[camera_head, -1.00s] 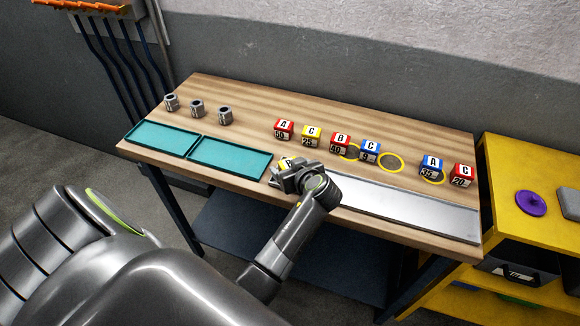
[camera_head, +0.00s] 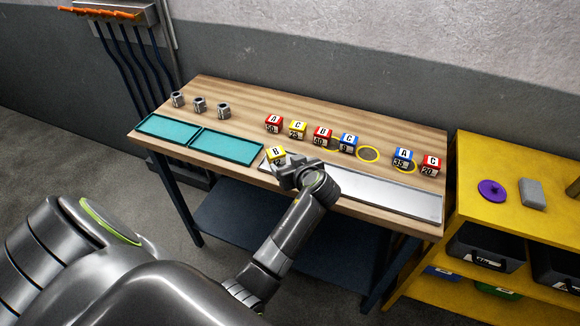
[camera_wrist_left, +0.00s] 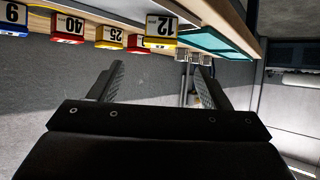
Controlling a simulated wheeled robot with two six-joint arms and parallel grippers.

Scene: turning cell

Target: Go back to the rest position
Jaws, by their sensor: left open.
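My left gripper (camera_head: 290,172) is at the front edge of the wooden table, close to a yellow block marked B (camera_head: 276,155). In the left wrist view its two fingers (camera_wrist_left: 160,85) are apart with nothing between them. The yellow block, marked 12 in that view (camera_wrist_left: 160,30), stands beyond the fingers, clear of them. In the head view the arm hides part of the block and part of the metal strip (camera_head: 385,196). My right gripper is in neither view.
Several red, yellow and blue lettered blocks (camera_head: 322,136) stand in a row on the table (camera_head: 240,88). Teal trays (camera_head: 225,146) and grey metal parts (camera_head: 199,104) are at left. A yellow shelf unit (camera_head: 510,165) stands at right. Floor (camera_head: 60,170) is bare at left.

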